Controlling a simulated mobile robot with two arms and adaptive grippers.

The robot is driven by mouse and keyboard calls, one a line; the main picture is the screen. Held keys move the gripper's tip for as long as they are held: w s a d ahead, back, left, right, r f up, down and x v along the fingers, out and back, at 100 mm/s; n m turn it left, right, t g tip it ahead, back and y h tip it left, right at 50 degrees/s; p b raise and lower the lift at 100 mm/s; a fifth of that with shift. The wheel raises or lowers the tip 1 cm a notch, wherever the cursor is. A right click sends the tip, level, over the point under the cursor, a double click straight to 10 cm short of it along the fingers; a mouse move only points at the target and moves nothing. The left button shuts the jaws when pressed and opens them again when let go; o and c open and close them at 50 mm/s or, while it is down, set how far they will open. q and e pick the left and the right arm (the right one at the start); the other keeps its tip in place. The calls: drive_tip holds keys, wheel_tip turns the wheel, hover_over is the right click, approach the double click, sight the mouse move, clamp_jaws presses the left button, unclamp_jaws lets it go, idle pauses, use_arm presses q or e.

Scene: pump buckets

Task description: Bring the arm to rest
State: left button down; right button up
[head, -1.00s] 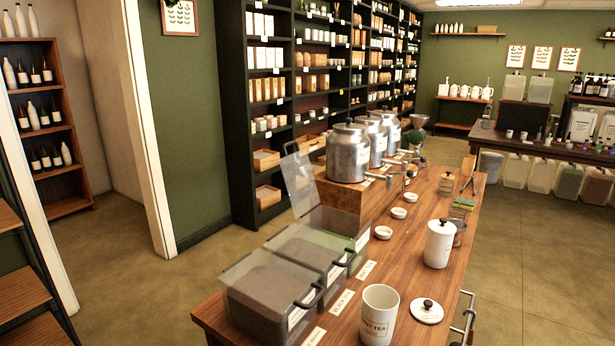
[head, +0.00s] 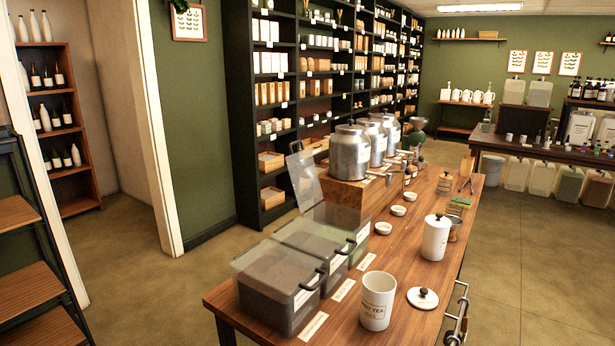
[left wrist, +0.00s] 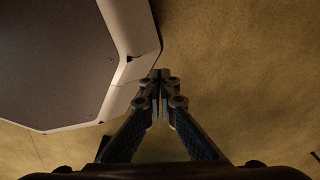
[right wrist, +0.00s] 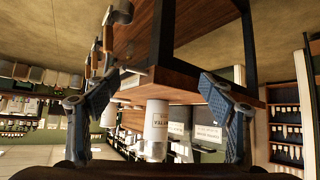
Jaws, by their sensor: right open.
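My right gripper (right wrist: 160,104) is wide open and empty in the right wrist view, with its fingers spread to either side. A white tea canister (right wrist: 157,122) and the wooden counter's edge show between and beyond them, upside down. My left gripper (left wrist: 160,82) is shut with its fingertips together and nothing visible between them, above the bare floor beside a pale-edged dark panel.
Clear-lidded tea bins (head: 278,284) stand at the counter's near left, one lid raised. A closed white canister (head: 436,237) and metal urns (head: 350,152) stand farther back. Metal fittings (head: 459,312) stick out at the counter's right side. Floor (head: 530,260) to the right is clear.

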drive_tip(key=s+d+f+n+g, duration=0.1)
drive_tip(key=s+f+g, duration=0.25)
drive_tip(key=s, duration=0.35)
drive_tip(key=s+d+f+n+g, duration=0.1)
drive_tip(key=s+f+g, duration=0.25)
drive_tip(key=s, duration=0.35)
wheel_tip(320, 180, down, 27)
drive_tip(key=s+g, duration=0.1)
drive_tip(key=s, duration=0.2)
drive_tip(key=s+d+f+g, duration=0.1)
drive_tip(key=s+d+f, duration=0.2)
drive_tip(key=s+f, duration=1.2)
drive_tip(key=shift+s+f, duration=0.4)
drive_tip(key=shift+s, duration=0.45)
